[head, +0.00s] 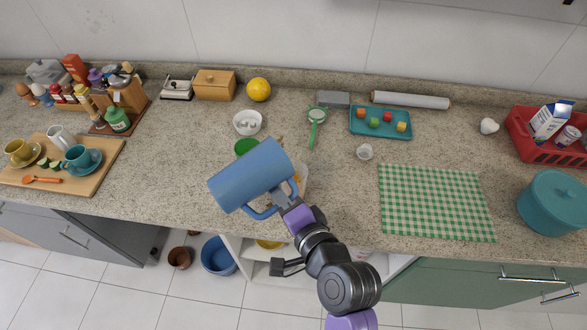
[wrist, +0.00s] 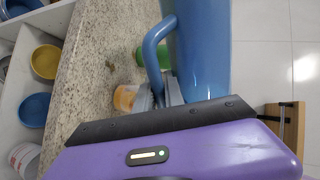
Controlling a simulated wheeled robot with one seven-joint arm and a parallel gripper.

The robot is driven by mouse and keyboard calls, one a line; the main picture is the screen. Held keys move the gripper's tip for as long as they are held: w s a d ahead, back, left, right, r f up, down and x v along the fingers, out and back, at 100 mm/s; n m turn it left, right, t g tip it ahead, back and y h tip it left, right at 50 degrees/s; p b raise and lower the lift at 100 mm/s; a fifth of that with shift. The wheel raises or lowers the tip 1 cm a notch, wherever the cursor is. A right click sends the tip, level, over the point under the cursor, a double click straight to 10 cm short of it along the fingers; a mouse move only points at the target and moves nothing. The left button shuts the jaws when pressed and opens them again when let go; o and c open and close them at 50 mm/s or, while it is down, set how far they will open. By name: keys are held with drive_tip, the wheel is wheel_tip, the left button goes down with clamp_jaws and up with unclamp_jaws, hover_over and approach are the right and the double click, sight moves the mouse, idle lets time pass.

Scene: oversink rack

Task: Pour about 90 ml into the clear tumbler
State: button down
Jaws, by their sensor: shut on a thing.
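A large blue pitcher (head: 250,175) hangs tilted above the counter in the head view. My gripper (head: 283,203) is shut on its handle (head: 262,212). In the wrist view the blue pitcher (wrist: 203,50) rises above my gripper (wrist: 172,92), its handle at the jaws. A clear tumbler (head: 302,177) with something orange in it shows partly behind the pitcher and gripper; it also shows in the wrist view (wrist: 128,98). Its level is hidden. I see no stream, and the inside of the pitcher is hidden.
A green round thing (head: 246,146) and a white bowl (head: 248,122) stand behind the pitcher. A small pale cup (head: 365,152) is to the right, near a green checked cloth (head: 435,202). A wooden board (head: 100,160) with cups lies left. Counter between board and pitcher is clear.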

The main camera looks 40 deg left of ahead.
drive_tip(key=shift+r+p, duration=0.2)
drive_tip(key=shift+p, duration=0.15)
idle(0.5)
wheel_tip(320, 180, up, 2)
drive_tip(key=n+t+b, duration=0.1)
drive_tip(key=n+t, duration=0.1)
drive_tip(key=n, duration=0.1)
drive_tip(key=shift+n+h+b, duration=0.3)
drive_tip(key=shift+n, duration=0.1)
idle(0.3)
drive_tip(key=shift+f, duration=0.1)
idle(1.7)
